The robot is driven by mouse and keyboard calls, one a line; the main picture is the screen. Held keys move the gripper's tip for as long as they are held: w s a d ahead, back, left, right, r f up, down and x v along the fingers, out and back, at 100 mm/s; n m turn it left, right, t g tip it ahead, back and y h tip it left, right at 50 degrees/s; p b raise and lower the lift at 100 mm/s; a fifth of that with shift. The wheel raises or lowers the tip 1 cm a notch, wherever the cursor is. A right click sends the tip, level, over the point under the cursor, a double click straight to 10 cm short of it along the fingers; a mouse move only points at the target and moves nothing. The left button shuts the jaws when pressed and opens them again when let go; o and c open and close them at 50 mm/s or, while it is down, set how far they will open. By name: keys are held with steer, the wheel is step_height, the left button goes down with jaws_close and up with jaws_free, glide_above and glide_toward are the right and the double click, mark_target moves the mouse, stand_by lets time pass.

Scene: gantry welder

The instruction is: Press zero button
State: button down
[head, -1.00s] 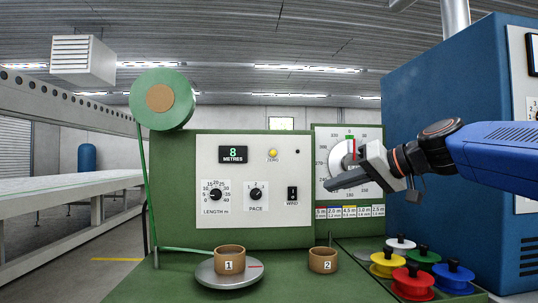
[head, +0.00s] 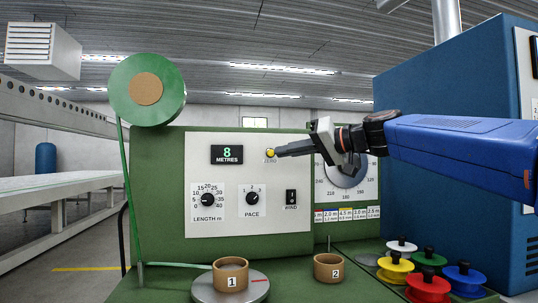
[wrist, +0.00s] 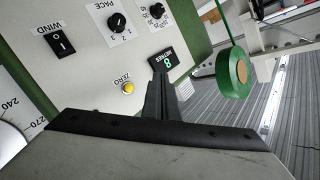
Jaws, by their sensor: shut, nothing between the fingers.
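In the wrist view the zero button (wrist: 128,88) shows whole and uncovered, left of my shut fingers (wrist: 162,78), which point toward the display (wrist: 167,60).
The panel also has a length knob (head: 208,200), a pace knob (head: 252,198) and a wind switch (head: 291,197). A dial (head: 345,175) stands behind my arm. Two cups, one (head: 231,283) and two (head: 328,275), and several coloured spools (head: 428,290) sit below.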

mark_target(271, 153)
steer(key=w+a, duration=0.2)
steer(key=w, duration=0.6)
steer(key=shift+w+a, duration=0.2)
steer(key=shift+w, duration=0.15)
stand_by(2.1)
steer(key=shift+w+a, duration=0.15)
steer(key=shift+w, duration=0.15)
steer(key=shift+w+a, duration=0.1)
steer(key=shift+w, duration=0.35)
stand_by(0.9)
steer(key=shift+s, duration=0.15)
steer(key=shift+s+d, duration=0.25)
steer(key=shift+s, duration=0.5)
steer(key=shift+s, duration=0.1)
